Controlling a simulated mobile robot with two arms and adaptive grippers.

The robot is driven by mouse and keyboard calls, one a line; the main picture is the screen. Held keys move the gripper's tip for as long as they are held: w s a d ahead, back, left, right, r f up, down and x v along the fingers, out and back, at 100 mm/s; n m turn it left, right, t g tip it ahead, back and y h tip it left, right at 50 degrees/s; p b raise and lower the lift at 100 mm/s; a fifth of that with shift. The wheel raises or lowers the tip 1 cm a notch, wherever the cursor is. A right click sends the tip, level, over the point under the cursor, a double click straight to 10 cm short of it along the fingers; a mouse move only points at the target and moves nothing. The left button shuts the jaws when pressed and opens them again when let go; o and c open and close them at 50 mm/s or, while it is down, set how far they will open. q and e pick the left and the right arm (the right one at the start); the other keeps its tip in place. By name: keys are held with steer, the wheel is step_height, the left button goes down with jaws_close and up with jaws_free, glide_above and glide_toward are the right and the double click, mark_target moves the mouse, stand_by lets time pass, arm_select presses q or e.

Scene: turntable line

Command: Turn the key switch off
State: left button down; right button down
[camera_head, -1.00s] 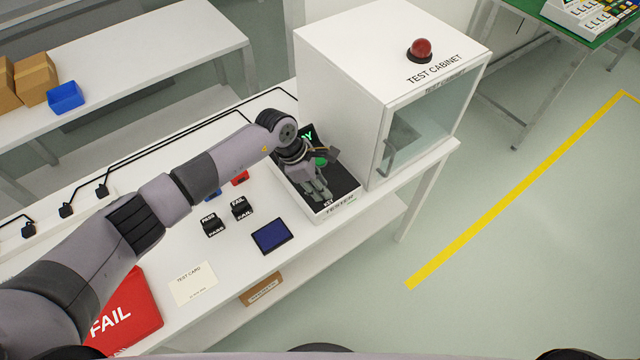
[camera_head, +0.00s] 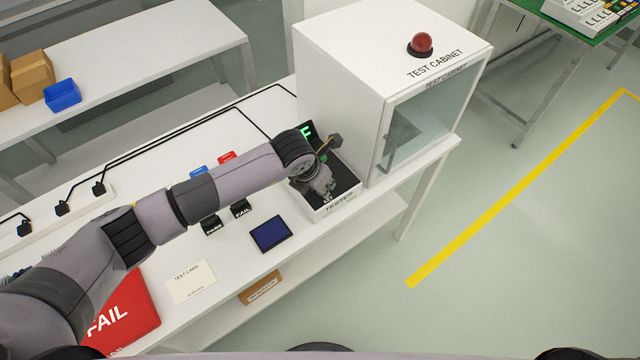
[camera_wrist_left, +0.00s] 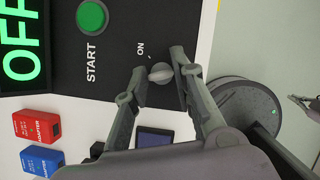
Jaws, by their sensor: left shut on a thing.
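The tester (camera_head: 340,208) is a low black-topped box at the front of the table, beside the test cabinet. My left gripper (camera_head: 324,190) reaches down over its key end, and the arm hides much of the panel. In the left wrist view the key switch (camera_wrist_left: 160,72) is a small grey knob near the "ON" mark. The two fingers of my left gripper (camera_wrist_left: 158,66) stand on either side of it, shut on it. The tester display (camera_wrist_left: 20,45) reads "OFF" in green. What looks like my right gripper (camera_wrist_left: 302,102) shows small at the right edge.
A green start button (camera_wrist_left: 91,17) is on the same panel. The test cabinet (camera_head: 345,65) with a red lamp stands close behind. Red and blue adapters (camera_wrist_left: 37,125), a dark blue pad (camera_head: 271,234) and pass and fail blocks (camera_head: 241,209) are nearby on the table.

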arm_select(q)
steer(key=n+b, duration=0.1)
steer(key=n, duration=0.1)
steer(key=n+y+b, duration=0.1)
steer(key=n+b, duration=0.1)
steer(key=shift+d+n+t+y, duration=0.15)
steer(key=shift+n+t+y, duration=0.15)
steer(key=shift+n, duration=0.1)
stand_by(0.4)
steer(key=c, duration=1.3)
jaws_free()
steer(key=shift+c, duration=0.2)
steer(key=d+v, duration=0.1)
steer(key=v, duration=1.1)
steer(key=shift+a, duration=0.45)
